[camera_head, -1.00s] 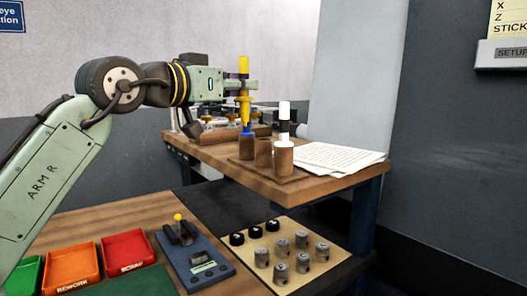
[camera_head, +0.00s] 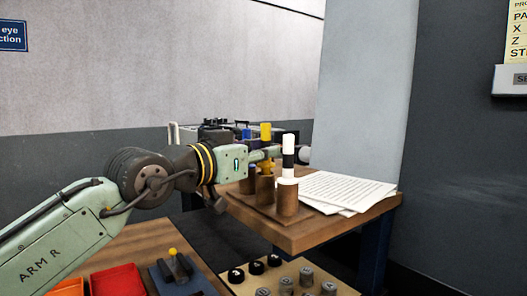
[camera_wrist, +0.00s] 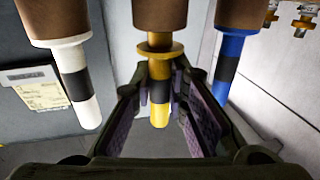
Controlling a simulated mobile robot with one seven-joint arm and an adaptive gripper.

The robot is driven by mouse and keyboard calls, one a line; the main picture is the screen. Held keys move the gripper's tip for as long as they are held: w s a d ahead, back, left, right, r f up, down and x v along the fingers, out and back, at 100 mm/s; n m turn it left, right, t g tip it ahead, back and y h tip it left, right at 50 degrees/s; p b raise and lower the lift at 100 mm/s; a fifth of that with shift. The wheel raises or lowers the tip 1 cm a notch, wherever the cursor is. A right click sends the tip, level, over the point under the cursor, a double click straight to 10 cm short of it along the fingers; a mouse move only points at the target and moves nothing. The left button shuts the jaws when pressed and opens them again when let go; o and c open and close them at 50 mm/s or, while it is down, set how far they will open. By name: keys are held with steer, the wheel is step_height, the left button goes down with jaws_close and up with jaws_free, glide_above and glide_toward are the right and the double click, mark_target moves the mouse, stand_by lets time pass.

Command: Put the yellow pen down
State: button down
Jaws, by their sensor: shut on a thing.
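My gripper (camera_head: 266,155) is shut on the yellow pen (camera_head: 266,133), which stands upright at the wooden pen stand (camera_head: 262,209). In the wrist view, the yellow pen (camera_wrist: 159,115) is between the fingers of my gripper (camera_wrist: 160,84). Its collar is at the middle wooden cup (camera_wrist: 160,14), with a short yellow length showing between collar and cup; its lower end is hidden. The white pen (camera_head: 288,143) stands in the near cup (camera_head: 287,197). The blue pen (camera_wrist: 231,62) stands in the cup on the other side.
White papers (camera_head: 346,190) lie right of the stand on the wooden shelf (camera_head: 318,228). Dark equipment (camera_head: 215,132) stands behind my gripper.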

steer(key=shift+f, duration=0.2)
steer(key=shift+f, duration=0.1)
steer(key=shift+f+b, duration=0.5)
steer(key=shift+b, duration=0.15)
steer(key=c, duration=1.6)
jaws_free()
steer(key=shift+r, duration=0.1)
steer(key=shift+r+p, duration=0.25)
steer(key=shift+p, duration=0.15)
steer(key=b+v, duration=0.1)
steer(key=v, duration=0.7)
steer(key=b+v, duration=0.1)
steer(key=v, duration=0.3)
steer(key=shift+r+b, duration=0.25)
steer(key=shift+b, duration=0.1)
